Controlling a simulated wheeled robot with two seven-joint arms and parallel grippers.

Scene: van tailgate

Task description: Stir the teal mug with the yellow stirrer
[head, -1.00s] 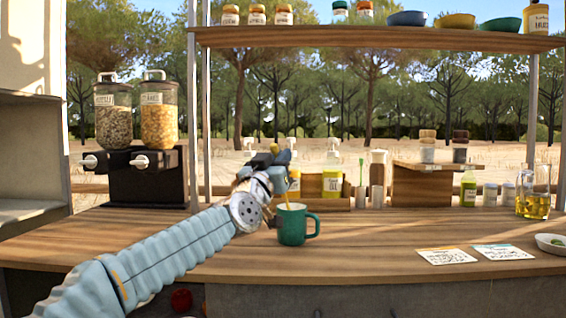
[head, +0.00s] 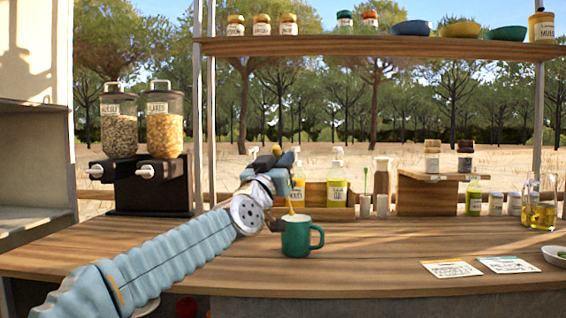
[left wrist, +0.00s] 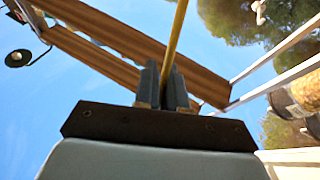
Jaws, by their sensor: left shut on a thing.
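The teal mug (head: 297,238) stands upright on the wooden counter, its handle to the right. My left gripper (head: 284,160) is just above and behind the mug's left side. It is shut on the yellow stirrer (head: 291,203), whose lower part goes down to the mug's opening. The tip is hidden by the mug wall. In the left wrist view the stirrer (left wrist: 176,40) stands between the two dark fingers. My right gripper is not in view.
A wooden box with bottles (head: 335,184) stands behind the mug. Two cereal dispensers (head: 165,124) are at the back left. Two cards (head: 451,268) lie on the counter at right. The counter (head: 385,238) between mug and cards is clear.

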